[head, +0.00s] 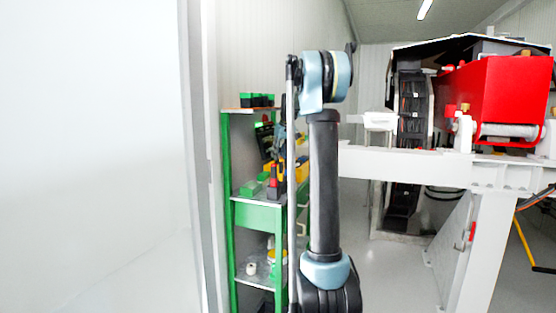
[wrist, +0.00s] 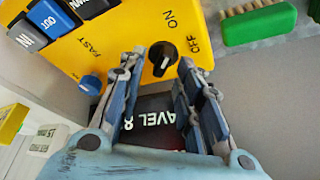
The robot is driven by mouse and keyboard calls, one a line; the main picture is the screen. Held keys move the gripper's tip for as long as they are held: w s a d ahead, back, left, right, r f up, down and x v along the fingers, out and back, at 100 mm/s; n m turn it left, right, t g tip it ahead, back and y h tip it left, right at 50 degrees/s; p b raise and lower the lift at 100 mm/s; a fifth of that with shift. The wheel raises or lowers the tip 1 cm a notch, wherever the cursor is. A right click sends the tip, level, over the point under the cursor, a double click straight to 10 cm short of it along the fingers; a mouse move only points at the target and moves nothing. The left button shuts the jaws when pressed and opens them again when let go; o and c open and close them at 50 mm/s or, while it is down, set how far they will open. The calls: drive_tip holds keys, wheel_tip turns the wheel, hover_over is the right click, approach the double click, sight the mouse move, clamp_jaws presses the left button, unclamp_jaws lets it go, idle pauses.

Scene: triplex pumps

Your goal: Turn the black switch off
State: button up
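The black switch (wrist: 163,55) is a round knob with a white mark on a yellow control box (wrist: 122,35). The words ON and OFF are printed beside it. My gripper (wrist: 162,61) is open in the wrist view, with one finger to the left of the knob and one to its right. The knob shows in the gap between the fingertips; I cannot tell whether either finger touches it. In the head view my arm hides most of the gripper, and I cannot make out the switch there.
A blue knob (wrist: 90,85) and several push buttons are on the yellow box. In the head view a green shelf unit (head: 258,216) stands beside a pale wall, with a white frame (head: 405,163) and red machine (head: 497,98) to the right.

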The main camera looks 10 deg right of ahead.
drive_tip(key=shift+v, duration=2.7)
